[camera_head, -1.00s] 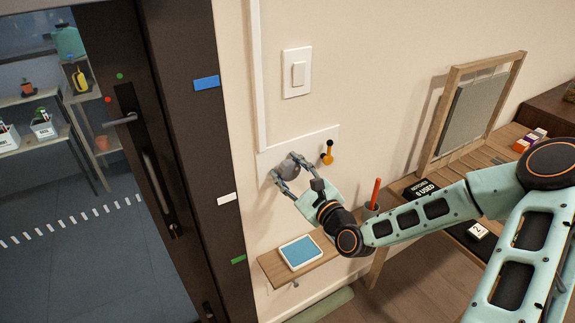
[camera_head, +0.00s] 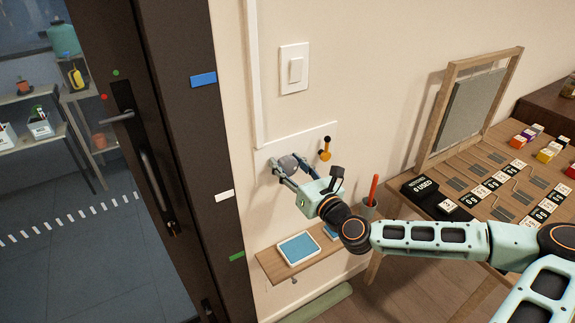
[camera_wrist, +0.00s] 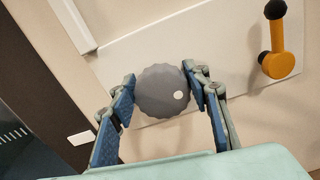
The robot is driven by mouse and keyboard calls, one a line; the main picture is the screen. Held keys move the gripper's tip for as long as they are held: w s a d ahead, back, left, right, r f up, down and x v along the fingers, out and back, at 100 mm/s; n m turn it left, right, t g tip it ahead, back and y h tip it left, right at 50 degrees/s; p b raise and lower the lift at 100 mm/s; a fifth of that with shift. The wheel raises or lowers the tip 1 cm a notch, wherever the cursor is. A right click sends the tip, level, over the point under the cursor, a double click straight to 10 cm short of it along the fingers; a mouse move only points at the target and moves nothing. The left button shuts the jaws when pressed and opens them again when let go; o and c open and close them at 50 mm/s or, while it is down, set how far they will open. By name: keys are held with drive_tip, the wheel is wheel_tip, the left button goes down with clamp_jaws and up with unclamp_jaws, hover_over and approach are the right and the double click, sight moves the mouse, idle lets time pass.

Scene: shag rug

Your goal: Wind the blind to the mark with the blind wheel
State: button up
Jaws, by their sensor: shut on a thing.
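The blind wheel (camera_wrist: 160,92) is a grey knob with a scalloped rim and a white dot near its right side. It sits on a white wall panel (camera_head: 322,133), and it also shows in the head view (camera_head: 288,163). My gripper (camera_wrist: 163,90) is shut on the wheel, with one blue-padded finger on each side of its rim; it also shows in the head view (camera_head: 291,169). Blue (camera_head: 203,80), white (camera_head: 224,196) and green (camera_head: 237,257) tags are on the dark door frame. I cannot make out the blind or tell which mark is meant.
An orange handle with a black knob (camera_head: 325,150) is on the panel, right of the wheel. A light switch (camera_head: 294,68) is above. A small wooden shelf (camera_head: 270,262) holds a blue-topped tablet. A wooden table (camera_head: 480,160) with blocks and cards stands at right.

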idle(0.5)
drive_tip(key=o, duration=1.2)
drive_tip(key=v, duration=0.7)
drive_tip(key=shift+s+d, duration=0.15)
drive_tip(key=shift+s, duration=0.1)
